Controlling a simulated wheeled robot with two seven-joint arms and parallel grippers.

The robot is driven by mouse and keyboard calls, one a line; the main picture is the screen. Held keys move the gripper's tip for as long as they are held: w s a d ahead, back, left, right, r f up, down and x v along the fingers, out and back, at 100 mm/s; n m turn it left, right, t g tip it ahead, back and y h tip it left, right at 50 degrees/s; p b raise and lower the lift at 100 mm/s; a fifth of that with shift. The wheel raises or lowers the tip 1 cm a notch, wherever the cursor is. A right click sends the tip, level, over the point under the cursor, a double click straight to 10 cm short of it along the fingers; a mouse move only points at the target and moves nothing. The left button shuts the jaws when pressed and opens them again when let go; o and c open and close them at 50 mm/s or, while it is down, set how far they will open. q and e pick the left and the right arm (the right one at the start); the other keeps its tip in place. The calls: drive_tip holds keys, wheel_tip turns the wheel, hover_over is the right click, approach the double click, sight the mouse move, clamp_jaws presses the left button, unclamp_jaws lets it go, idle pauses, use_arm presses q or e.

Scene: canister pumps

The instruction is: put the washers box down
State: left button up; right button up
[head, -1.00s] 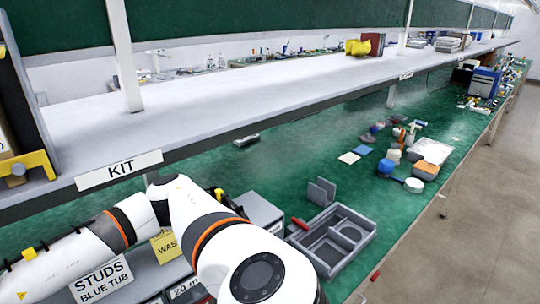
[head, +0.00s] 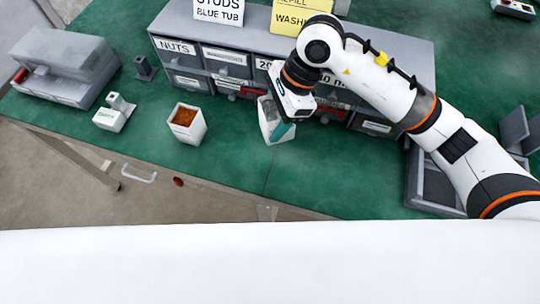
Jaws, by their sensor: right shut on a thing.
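My right gripper (head: 283,130) comes in from the right and points down in front of the drawer unit. It is shut on a white open-topped box (head: 267,128), taken as the washers box. A teal part shows at the fingers, and the gripper hides much of the box and its inside. The box is low over the green bench mat (head: 235,165); I cannot tell whether its base touches. My left gripper is not in view.
A grey drawer unit (head: 222,80) with labels stands behind the box. Left of the box is a white tub (head: 186,128) with orange-brown contents, then a small white device (head: 112,118). A grey tray (head: 430,187) is right. The mat between tub and box is clear.

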drive_tip(key=shift+w+a+f+m+t+b, duration=0.1)
drive_tip(key=shift+a+f+m+t+b, duration=0.15)
drive_tip(key=shift+a+m, duration=0.3)
drive_tip(key=shift+w+a+f+m+t+b, duration=0.1)
drive_tip(key=shift+a+f+m+t, duration=0.1)
drive_tip(key=shift+a+m, duration=0.3)
drive_tip(key=shift+f, duration=0.3)
drive_tip(key=shift+m, duration=0.25)
wheel_tip(320, 180, down, 9)
drive_tip(key=shift+r+p, duration=0.15)
drive_tip(key=shift+p, duration=0.5)
drive_tip(key=shift+f, duration=0.3)
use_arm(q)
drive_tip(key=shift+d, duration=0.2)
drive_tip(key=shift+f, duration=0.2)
use_arm(e)
drive_tip(key=shift+f, duration=0.1)
drive_tip(key=o, duration=1.2)
drive_tip(key=shift+c, duration=0.2)
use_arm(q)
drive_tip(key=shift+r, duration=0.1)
